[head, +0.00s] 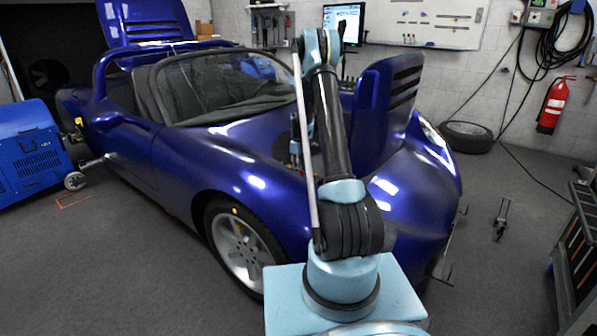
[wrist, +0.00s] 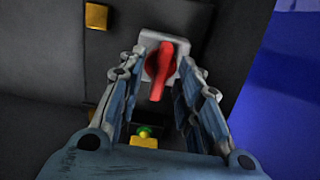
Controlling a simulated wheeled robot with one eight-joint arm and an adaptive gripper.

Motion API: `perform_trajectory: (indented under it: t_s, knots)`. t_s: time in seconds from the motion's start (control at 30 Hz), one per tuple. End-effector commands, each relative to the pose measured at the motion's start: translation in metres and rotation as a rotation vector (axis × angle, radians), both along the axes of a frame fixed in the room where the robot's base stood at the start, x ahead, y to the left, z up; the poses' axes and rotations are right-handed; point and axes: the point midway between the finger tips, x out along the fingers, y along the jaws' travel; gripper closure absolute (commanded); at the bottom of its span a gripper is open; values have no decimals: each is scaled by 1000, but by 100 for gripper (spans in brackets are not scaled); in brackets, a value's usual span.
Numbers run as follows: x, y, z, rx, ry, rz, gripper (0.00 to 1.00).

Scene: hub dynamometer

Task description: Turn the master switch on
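The master switch (wrist: 161,72) is a red handle on a light grey, roughly square base (wrist: 184,66), seen in the wrist view at upper middle. The red handle points down the picture, nearly vertical. My gripper (wrist: 163,70) is open, with one finger on each side of the red handle. A gap shows between the handle and each finger; whether the fingertips touch the base, I cannot tell. In the head view the switch is hidden, and my gripper is mostly hidden behind my arm, in the car's open front bay.
The blue car (head: 240,150) has its front panel (head: 388,100) raised just right of my arm. Yellow pieces (wrist: 96,15) and a green knob (wrist: 145,132) sit near the switch. A blue machine (head: 28,150) stands left; a dark cabinet (head: 577,250) stands right.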

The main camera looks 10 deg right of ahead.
Motion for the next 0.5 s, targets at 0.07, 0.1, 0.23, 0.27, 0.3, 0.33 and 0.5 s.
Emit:
perform_trajectory:
  t_s: [0.07,0.1,0.23,0.27,0.3,0.33,0.5]
  knots:
    - [0,0,-3,0,0,0,68]
    - [0,0,-3,0,0,0,68]
    - [0,0,-3,0,0,0,68]
    - [0,0,-3,0,0,0,68]
    - [0,0,-3,0,0,0,68]
    - [0,0,-3,0,0,0,68]
    - [0,0,-3,0,0,0,100]
